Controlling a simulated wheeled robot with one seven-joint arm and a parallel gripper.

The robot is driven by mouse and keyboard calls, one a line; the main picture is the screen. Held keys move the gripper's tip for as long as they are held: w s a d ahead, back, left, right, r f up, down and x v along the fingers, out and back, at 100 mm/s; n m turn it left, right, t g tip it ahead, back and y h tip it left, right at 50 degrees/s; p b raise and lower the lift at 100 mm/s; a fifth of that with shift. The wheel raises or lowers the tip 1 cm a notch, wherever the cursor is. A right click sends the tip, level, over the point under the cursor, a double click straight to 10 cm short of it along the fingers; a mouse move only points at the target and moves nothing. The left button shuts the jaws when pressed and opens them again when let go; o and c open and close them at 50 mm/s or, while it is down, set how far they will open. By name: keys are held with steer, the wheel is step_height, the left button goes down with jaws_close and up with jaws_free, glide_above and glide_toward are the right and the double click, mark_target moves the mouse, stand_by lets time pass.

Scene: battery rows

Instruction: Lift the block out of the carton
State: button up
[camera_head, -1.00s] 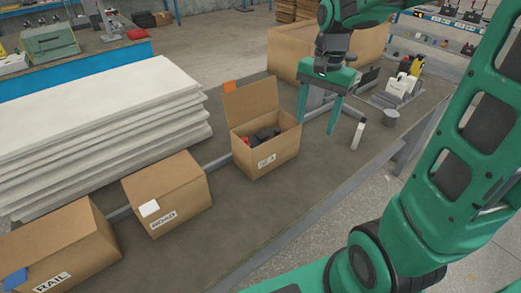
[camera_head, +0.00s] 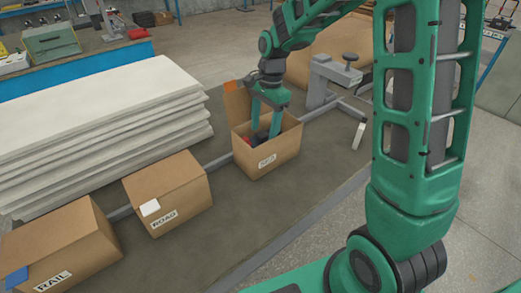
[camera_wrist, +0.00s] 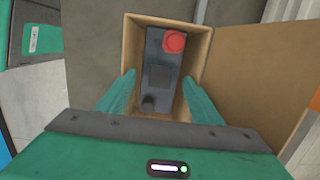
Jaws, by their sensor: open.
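The open carton (camera_head: 267,160) stands on the bench with its flap raised. In the head view the block is mostly hidden behind my fingers and the carton wall. My gripper (camera_head: 265,131) is open over the carton, with its fingers reaching down into the opening. In the wrist view my gripper's fingertips (camera_wrist: 159,80) lie either side of the block, with no clear contact showing.
Two closed cartons (camera_head: 168,195) (camera_head: 62,249) stand to the left along the bench. A stack of white boards (camera_head: 95,125) lies behind them. A grey metal fixture (camera_head: 328,82) stands behind right of the open carton. The bench top in front is clear.

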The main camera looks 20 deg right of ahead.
mark_target(264, 136)
steer(key=f, duration=0.1)
steer(key=s+f, duration=0.1)
steer(key=f, duration=0.1)
steer(key=shift+s+a+f, duration=0.25)
steer(key=shift+a, duration=0.05)
steer(key=shift+s+a+f, duration=0.1)
steer(key=shift+s+f, duration=0.25)
steer(key=w+f, duration=0.2)
steer(key=w, duration=0.1)
steer(key=shift+w+f, duration=0.1)
steer(key=shift+f, duration=0.1)
steer(key=c, duration=0.4)
steer(key=shift+s+r, duration=0.35)
steer(key=shift+r, duration=0.1)
steer(key=c, duration=0.5)
steer(key=shift+s+r, duration=0.1)
steer(key=c, duration=0.5)
steer(key=shift+r, duration=0.25)
jaws_close()
steer(key=shift+r, duration=0.1)
